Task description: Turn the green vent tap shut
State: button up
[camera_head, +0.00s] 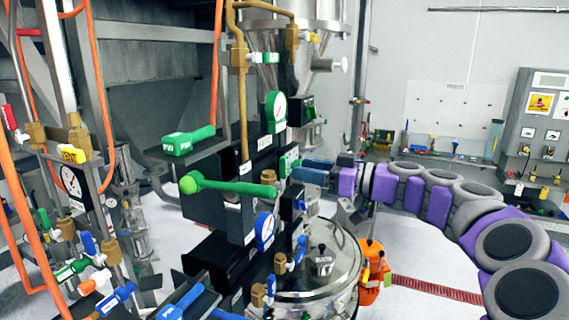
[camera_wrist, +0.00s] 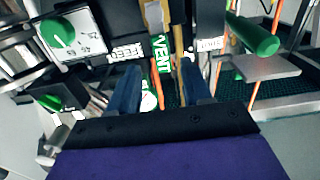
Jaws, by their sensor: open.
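A green piece lettered VENT (camera_wrist: 163,53) shows in the wrist view, ahead of the gap between my fingers. I take it to be the vent tap's handle; its full shape is hidden. In the head view a green piece with white marking (camera_head: 289,161) is just left of my fingertips and may be the same part. My gripper (camera_wrist: 160,82) is open, its two blue fingers apart with nothing clearly held. In the head view my gripper (camera_head: 303,168) points left at the black panel. Whether the fingers touch the green piece cannot be told.
A long green handle (camera_head: 230,187) and a lettered green handle (camera_head: 188,141) stick out left of my gripper. A green gauge (camera_head: 276,111) is above and a blue gauge (camera_head: 265,231) below. Brass pipes (camera_head: 240,85) rise behind.

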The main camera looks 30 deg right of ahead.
aim_at(287, 166)
jog(key=x, duration=0.5)
jog(key=shift+w+a+p, duration=0.3)
jog(key=shift+w+a, duration=0.05)
jog(key=shift+a, duration=0.3)
jog(key=shift+d, duration=0.1)
jog(key=shift+d, duration=0.4)
jog(key=c, duration=0.4)
jog(key=shift+s+a, duration=0.15)
jog(key=shift+a, duration=0.05)
grip_shut()
